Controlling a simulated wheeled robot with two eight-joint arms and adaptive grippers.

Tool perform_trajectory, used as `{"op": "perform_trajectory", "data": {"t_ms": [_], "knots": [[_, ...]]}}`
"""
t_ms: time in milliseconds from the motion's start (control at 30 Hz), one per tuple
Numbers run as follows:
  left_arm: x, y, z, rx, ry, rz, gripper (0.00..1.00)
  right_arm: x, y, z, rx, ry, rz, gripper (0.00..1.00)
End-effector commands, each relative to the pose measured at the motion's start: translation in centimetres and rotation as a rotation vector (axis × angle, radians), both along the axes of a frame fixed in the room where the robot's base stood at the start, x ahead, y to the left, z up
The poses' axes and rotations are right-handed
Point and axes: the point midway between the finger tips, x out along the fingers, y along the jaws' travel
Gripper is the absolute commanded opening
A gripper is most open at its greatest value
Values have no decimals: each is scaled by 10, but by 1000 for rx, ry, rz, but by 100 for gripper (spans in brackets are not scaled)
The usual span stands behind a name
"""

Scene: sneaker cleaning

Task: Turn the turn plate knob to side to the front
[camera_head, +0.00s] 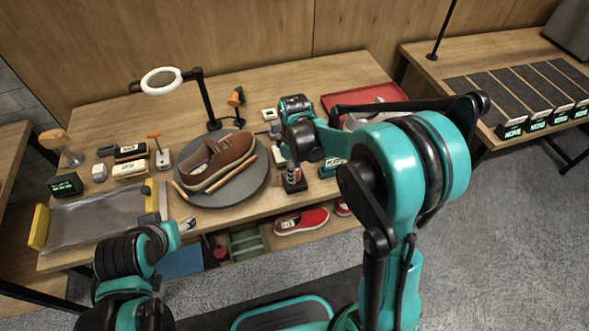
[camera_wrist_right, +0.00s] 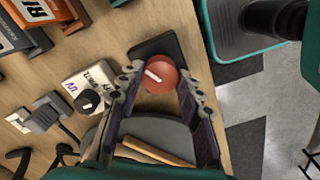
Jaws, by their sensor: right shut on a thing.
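The round grey turn plate (camera_head: 210,199) carries a brown sneaker (camera_head: 217,161). Its edge also shows in the right wrist view (camera_wrist_right: 165,127). The turn plate knob (camera_wrist_right: 160,75) is a round red knob with a white mark, on a black base (camera_wrist_right: 157,46). In the head view the base (camera_head: 298,187) stands right of the plate, and the knob is mostly covered by my gripper. My right gripper (camera_wrist_right: 158,80) is shut on the knob, a finger on each side. My left gripper (camera_head: 187,225) is low at the table's front edge; its fingers are too small to read.
A white box with a black dial (camera_wrist_right: 89,98) is beside the knob. A ring lamp (camera_head: 161,80) stands behind the plate. A metal tray (camera_head: 92,222) lies at the left, with several small boxes behind it. A red tray (camera_head: 362,97) is at the back right.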

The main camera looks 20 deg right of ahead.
Motion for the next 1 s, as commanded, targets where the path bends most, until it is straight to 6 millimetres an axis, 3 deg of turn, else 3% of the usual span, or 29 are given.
{"op": "perform_trajectory", "data": {"t_ms": [500,1000], "knots": [[0,0,1,0,0,0,56,0,0,0,0,0,-380,7],[0,0,1,0,0,0,56,0,0,0,0,0,-479,7]]}}
